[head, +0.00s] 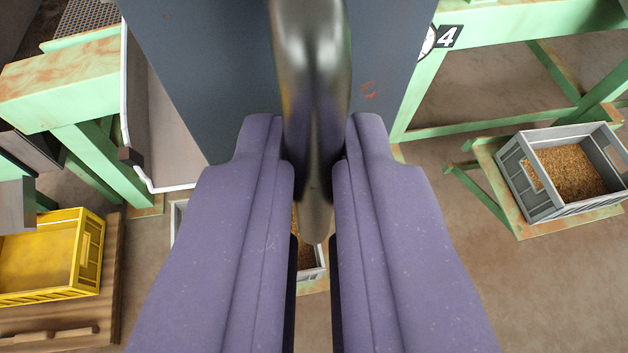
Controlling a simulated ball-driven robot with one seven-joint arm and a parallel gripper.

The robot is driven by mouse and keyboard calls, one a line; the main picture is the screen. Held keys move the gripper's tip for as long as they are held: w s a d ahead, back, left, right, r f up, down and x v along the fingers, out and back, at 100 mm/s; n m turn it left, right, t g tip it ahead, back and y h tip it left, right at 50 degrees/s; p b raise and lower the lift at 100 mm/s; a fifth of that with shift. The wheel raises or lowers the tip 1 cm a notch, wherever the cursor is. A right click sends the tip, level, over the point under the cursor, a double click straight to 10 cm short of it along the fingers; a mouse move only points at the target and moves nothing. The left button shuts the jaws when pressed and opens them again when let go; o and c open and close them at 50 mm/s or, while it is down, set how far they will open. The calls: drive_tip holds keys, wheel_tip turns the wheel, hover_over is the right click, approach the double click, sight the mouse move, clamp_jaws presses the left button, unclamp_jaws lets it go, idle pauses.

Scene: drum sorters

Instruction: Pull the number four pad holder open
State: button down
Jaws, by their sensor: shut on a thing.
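My gripper (315,185) fills the middle of the head view, its two purple fingers pointing up the picture. It is shut on a shiny dark metal handle (311,80) that stands between the fingertips. Behind the handle is a dark blue-grey panel (210,70), apparently the pad holder's face. A "4" plate (447,37) is on the green frame just right of the panel.
Green frames (520,25) stand at left and right. A grey crate of grain (535,195) sits on a low stand at right. A yellow crate (85,255) sits on a wooden pallet at lower left. Another grain container (312,262) shows between my fingers. Bare floor lies at lower right.

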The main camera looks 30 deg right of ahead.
drive_tip(key=c, duration=1.2)
unclamp_jaws()
drive_tip(key=p+v, duration=0.2)
drive_tip(key=v, duration=0.5)
drive_tip(key=shift+s+a+r, duration=0.1)
drive_tip(key=shift+s+r, duration=0.05)
drive_tip(key=shift+s, duration=0.2)
